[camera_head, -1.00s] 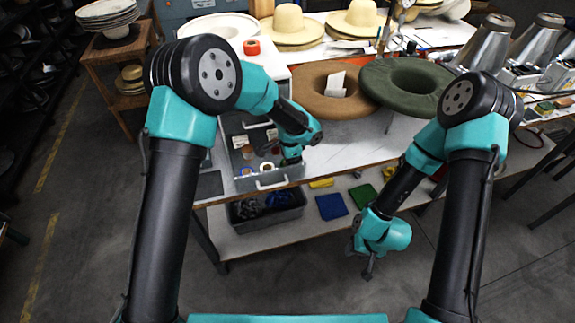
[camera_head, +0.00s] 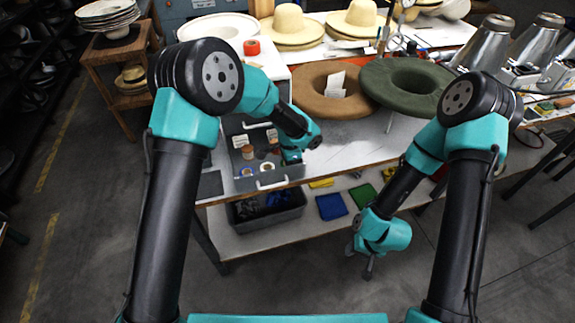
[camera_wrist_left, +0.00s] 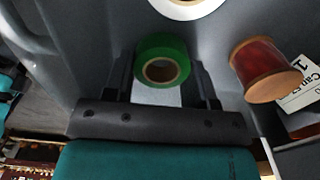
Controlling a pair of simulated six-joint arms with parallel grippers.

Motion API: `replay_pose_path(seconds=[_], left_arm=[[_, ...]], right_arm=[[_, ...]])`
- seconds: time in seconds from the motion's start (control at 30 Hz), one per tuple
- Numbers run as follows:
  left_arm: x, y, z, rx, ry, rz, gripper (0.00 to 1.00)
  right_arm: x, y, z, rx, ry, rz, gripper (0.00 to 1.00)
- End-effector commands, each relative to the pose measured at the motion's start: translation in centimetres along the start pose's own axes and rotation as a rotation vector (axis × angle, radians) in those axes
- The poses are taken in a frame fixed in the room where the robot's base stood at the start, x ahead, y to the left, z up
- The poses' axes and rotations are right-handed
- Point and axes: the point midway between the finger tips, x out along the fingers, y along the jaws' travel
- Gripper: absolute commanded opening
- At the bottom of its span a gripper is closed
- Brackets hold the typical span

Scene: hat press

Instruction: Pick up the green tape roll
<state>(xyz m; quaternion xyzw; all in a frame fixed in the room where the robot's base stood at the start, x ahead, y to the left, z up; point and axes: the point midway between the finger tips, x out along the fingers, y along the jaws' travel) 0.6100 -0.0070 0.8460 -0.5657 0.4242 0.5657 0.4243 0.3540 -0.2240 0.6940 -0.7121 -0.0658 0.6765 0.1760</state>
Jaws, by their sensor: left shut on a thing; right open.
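The green tape roll (camera_wrist_left: 162,44) sits between the two fingers of my left gripper in the left wrist view, with its cardboard core facing the camera. My left gripper (camera_head: 291,158) is shut on it, inside the grey drawer (camera_head: 270,181) at the right end. In the head view the roll is mostly hidden by the gripper. I cannot tell whether the roll still touches the drawer floor. My right gripper (camera_head: 368,269) is open and empty, low in front of the lower shelf.
A red spool (camera_wrist_left: 265,69) stands close to the right of the roll in the left wrist view, and a white roll (camera_wrist_left: 187,5) lies above it. A brown hat form (camera_head: 307,92) and a green one (camera_head: 376,79) rest on the bench. A grey bin (camera_head: 291,209) stands on the lower shelf.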

Motion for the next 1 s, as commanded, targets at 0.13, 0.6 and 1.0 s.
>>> replay_pose_path(seconds=[0.13,0.6,1.0], left_arm=[[0.0,0.0,0.0,0.0,0.0,0.0,0.29],[-4.5,-0.1,-0.1,-0.001,0.003,-0.003,0.29],[-9.9,0.0,0.0,0.0,0.001,-0.001,0.29]], right_arm=[[0.0,0.0,0.0,0.0,0.0,0.0,0.43],[0.0,0.0,0.0,0.0,0.0,0.0,0.43],[0.0,0.0,0.0,0.0,0.0,0.0,0.43]])
